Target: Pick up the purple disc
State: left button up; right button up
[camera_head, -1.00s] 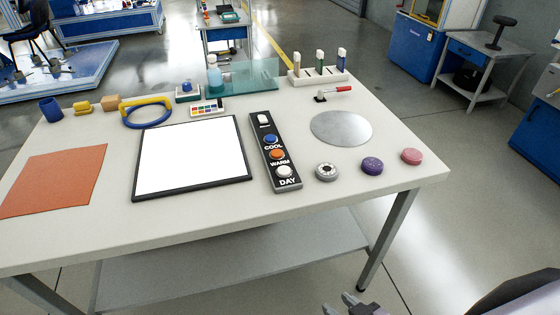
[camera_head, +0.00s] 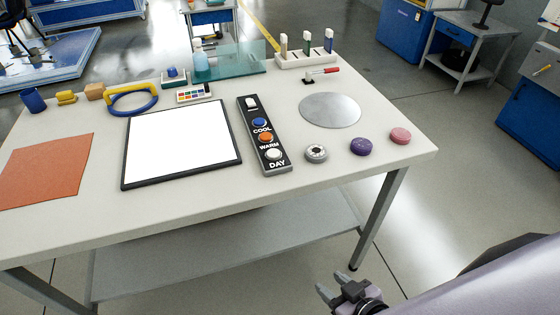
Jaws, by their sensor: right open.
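The purple disc (camera_head: 361,146) lies flat near the front right of the table (camera_head: 215,212). It sits between a grey-and-white round dial (camera_head: 316,153) on its left and a pink disc (camera_head: 400,136) on its right, apart from both. My right gripper (camera_head: 329,285) is open and empty. It is low in the picture, in front of the table and below the purple disc in view, clear of it. My left gripper is out of the picture.
A round silver plate (camera_head: 330,110) lies behind the discs. A black button panel (camera_head: 263,135) and a white framed board (camera_head: 180,143) lie to the left. A rack (camera_head: 307,59) stands at the back.

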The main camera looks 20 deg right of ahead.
aim_at(362, 146)
jog(key=j+z, duration=0.2)
jog(key=z, duration=0.9)
